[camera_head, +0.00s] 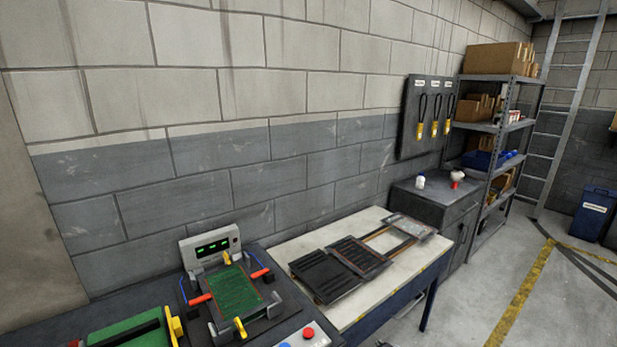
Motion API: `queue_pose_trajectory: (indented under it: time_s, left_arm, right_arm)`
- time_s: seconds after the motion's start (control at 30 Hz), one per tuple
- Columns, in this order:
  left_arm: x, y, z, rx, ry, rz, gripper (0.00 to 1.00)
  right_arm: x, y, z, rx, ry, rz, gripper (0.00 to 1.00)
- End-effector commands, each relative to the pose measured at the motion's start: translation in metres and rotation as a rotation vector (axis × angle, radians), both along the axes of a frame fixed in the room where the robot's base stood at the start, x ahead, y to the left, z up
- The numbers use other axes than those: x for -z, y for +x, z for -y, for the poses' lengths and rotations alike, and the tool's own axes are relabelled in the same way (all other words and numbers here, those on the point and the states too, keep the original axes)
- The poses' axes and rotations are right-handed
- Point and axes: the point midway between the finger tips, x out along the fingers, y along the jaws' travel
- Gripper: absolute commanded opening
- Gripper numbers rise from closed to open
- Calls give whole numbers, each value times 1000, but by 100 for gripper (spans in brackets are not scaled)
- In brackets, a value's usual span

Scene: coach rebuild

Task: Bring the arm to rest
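Neither of my grippers and no clear part of my arms shows in the head view. A test fixture (273,310) stands on the dark bench at the lower middle. A green board (238,291) lies in it, with yellow clamps at its far and near ends and red-tipped levers at its sides. A grey display unit (211,246) with green digits stands behind the board. Whether anything touches the fixture from outside the picture cannot be told.
A pale table (352,312) carries dark trays (325,276) and a flat panel (410,227). Another green piece (118,334) is cut off at lower left. A dark cabinet (432,208), a loaded shelf (497,128) and a blue bin (592,213) stand right.

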Motion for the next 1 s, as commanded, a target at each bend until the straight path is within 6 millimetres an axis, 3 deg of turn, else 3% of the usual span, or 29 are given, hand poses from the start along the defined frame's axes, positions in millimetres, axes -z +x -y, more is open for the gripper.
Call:
queue_pose_trajectory:
  time_s: [0.03,0.1,0.27,0.5,0.8,1.0]
  left_arm:
    - [2,0,0,0,0,0,0]
    - [3,0,0,0,0,0,0]
    - [5,0,0,0,0,0,0]
    - [9,0,0,0,0,0,0]
    - [15,0,0,0,0,0,0]
    - [19,0,0,0,0,0,0]
  right_arm:
    - [22,-17,5,13,-2,-29,0]
    - [46,-37,12,27,-6,-64,0]
    - [99,-88,23,60,-9,-148,0]
    - [169,-173,33,106,-7,-279,0]
    - [242,-292,33,163,13,-441,0]
    - [279,-376,24,197,34,-543,0]
